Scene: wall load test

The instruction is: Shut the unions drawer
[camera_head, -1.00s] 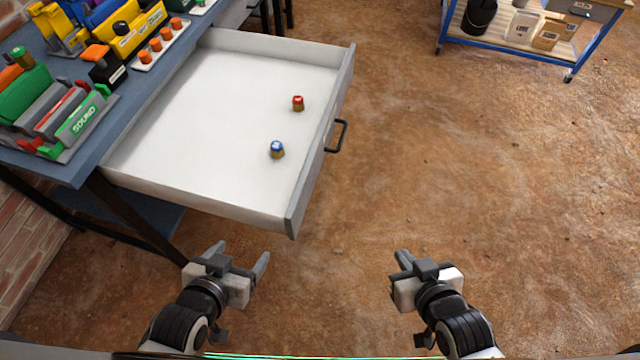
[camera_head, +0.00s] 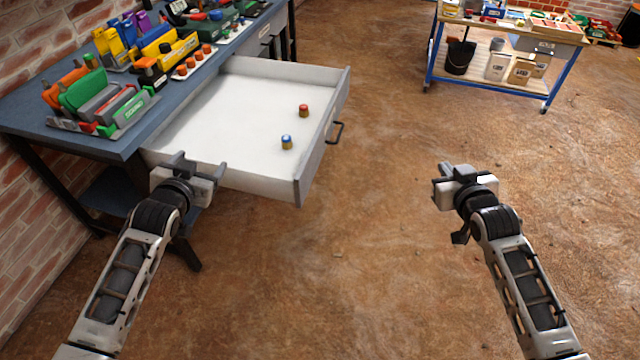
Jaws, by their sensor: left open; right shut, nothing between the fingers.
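A white drawer (camera_head: 225,115) stands pulled far out of the blue workbench (camera_head: 25,125). Its front panel (camera_head: 320,140) faces right and carries a dark bar handle (camera_head: 336,132). A red-topped brass fitting (camera_head: 303,111) and a blue-topped brass fitting (camera_head: 286,142) stand upright inside it. No label naming the drawer is readable. My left gripper (camera_head: 202,168) is open at the drawer's near side and overlaps its near wall in the picture; I cannot tell whether it touches. My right gripper (camera_head: 440,180) is shut and empty over the floor, right of the drawer front and apart from the handle.
Colourful tool holders (camera_head: 100,105) and several orange-capped parts (camera_head: 192,60) crowd the bench top. A blue-framed cart (camera_head: 430,65) with a black bucket (camera_head: 460,57) stands at the back right. The brown floor (camera_head: 390,110) right of the drawer is clear.

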